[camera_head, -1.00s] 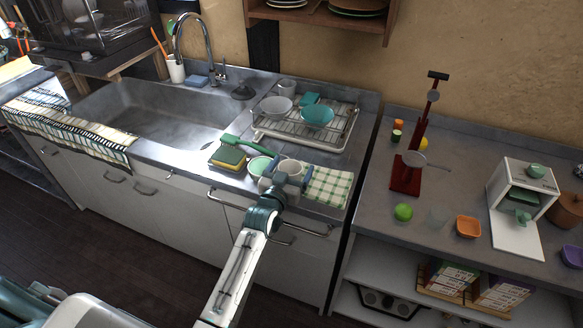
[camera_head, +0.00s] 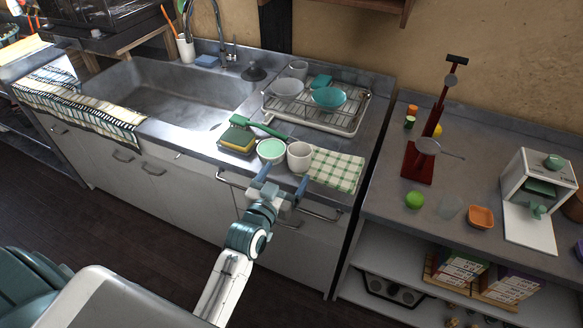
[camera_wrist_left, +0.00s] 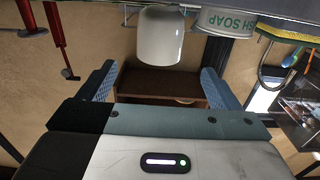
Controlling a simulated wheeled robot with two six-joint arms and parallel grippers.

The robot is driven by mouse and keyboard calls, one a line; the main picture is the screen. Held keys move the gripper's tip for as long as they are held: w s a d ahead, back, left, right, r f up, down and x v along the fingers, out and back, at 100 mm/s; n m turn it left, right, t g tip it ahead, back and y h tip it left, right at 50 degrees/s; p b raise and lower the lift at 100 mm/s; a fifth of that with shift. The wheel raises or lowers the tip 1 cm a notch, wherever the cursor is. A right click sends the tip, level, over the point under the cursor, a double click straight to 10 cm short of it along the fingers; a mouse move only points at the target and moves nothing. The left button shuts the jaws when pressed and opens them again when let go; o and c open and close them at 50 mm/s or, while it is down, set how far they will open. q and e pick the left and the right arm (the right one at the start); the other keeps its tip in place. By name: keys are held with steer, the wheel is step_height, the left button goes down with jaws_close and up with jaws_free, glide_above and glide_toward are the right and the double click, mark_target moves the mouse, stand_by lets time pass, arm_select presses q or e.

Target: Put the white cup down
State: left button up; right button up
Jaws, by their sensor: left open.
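The white cup (camera_head: 299,157) stands upright on the steel counter near its front edge, between a green-topped bowl or tub (camera_head: 271,151) and a checkered cloth (camera_head: 336,170). My left gripper (camera_head: 283,178) is open and empty in front of the cup, just off the counter's front edge, with its blue fingers apart. In the left wrist view, which is upside down, the cup (camera_wrist_left: 160,38) hangs between and beyond the open fingers (camera_wrist_left: 158,82), clear of both. My right gripper is out of view.
A sponge (camera_head: 237,139) and green brush (camera_head: 258,126) lie left of the tub. A dish rack (camera_head: 345,122) with bowls stands behind the cup. The sink (camera_head: 165,98) is at left. A second counter at right holds a red stand (camera_head: 419,155) and a green apple-like ball (camera_head: 414,199).

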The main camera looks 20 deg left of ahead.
mark_target(295, 165)
arm_select(q)
steer(key=shift+o, duration=0.2)
steer(key=shift+s, duration=0.45)
steer(key=f+p, duration=0.1)
steer(key=p, duration=0.3)
steer(key=shift+w+a+f, duration=0.1)
steer(key=shift+w+f, duration=0.2)
steer(key=shift+f, duration=0.05)
steer(key=w, duration=0.4)
steer(key=shift+f+p, duration=0.1)
steer(key=shift+p, duration=0.3)
steer(key=shift+w, duration=0.55)
steer(key=w, duration=0.3)
steer(key=w+p, duration=0.1)
steer(key=shift+w+d, duration=0.3)
steer(key=shift+w, duration=0.1)
steer(key=shift+s, duration=0.1)
steer(key=shift+c, duration=0.9)
steer(key=c, duration=1)
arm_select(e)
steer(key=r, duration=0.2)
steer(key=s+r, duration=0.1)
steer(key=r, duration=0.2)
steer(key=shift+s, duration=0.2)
